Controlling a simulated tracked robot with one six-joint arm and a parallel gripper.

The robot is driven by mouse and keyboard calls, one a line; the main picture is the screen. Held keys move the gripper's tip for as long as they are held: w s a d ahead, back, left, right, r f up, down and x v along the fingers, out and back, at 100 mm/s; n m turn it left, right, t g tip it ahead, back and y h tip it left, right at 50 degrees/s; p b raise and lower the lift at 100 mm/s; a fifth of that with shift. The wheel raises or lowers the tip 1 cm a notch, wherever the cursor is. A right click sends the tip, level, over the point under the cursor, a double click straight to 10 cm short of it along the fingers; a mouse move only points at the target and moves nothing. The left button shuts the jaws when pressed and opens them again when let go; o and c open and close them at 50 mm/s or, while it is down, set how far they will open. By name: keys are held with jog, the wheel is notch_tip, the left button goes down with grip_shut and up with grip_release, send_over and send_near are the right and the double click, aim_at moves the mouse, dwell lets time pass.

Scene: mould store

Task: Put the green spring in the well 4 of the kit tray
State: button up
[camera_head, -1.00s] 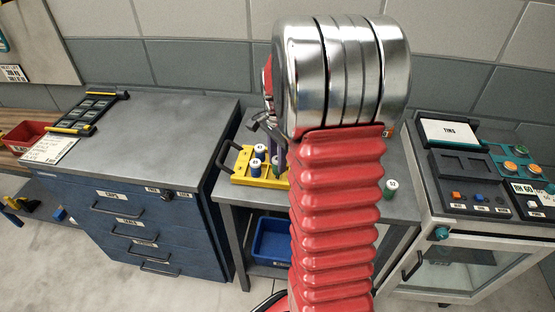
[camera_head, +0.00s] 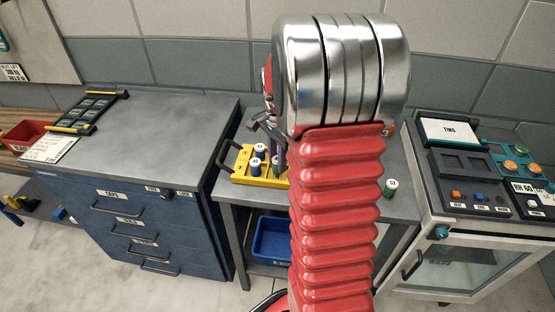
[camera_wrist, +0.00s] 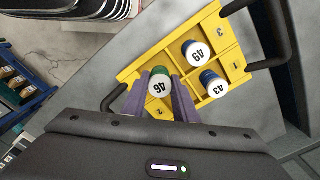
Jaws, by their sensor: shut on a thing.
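My gripper (camera_wrist: 160,79) has two purple fingers, shut on a green spring (camera_wrist: 159,86) with a white top marked 46. It is over the left part of a yellow tray (camera_wrist: 130,74) with black handles, seemingly the kit tray. I cannot tell whether the spring's base touches the tray floor. Two blue springs stand in other wells: one marked 45 (camera_wrist: 194,50) and one marked 43 (camera_wrist: 212,83). Digits 3, 1 and 2 show on the tray; no 4 is readable. In the head view the yellow tray (camera_head: 243,178) is partly behind my arm, and the held spring (camera_head: 275,167) shows beside it.
Another green cylinder (camera_head: 390,188) stands on the bench, right of my arm. A blue bin (camera_head: 272,240) is below the bench. A blue drawer cabinet (camera_head: 135,215) at left carries a black tray (camera_head: 88,112). A control-panel unit (camera_head: 475,180) stands at right.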

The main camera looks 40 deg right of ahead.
jog(key=shift+f, duration=0.4)
dwell(0.4)
jog(key=o, duration=1.1)
jog(key=c, duration=0.3)
jog(key=shift+r, duration=0.9)
jog(key=shift+r, duration=2.85)
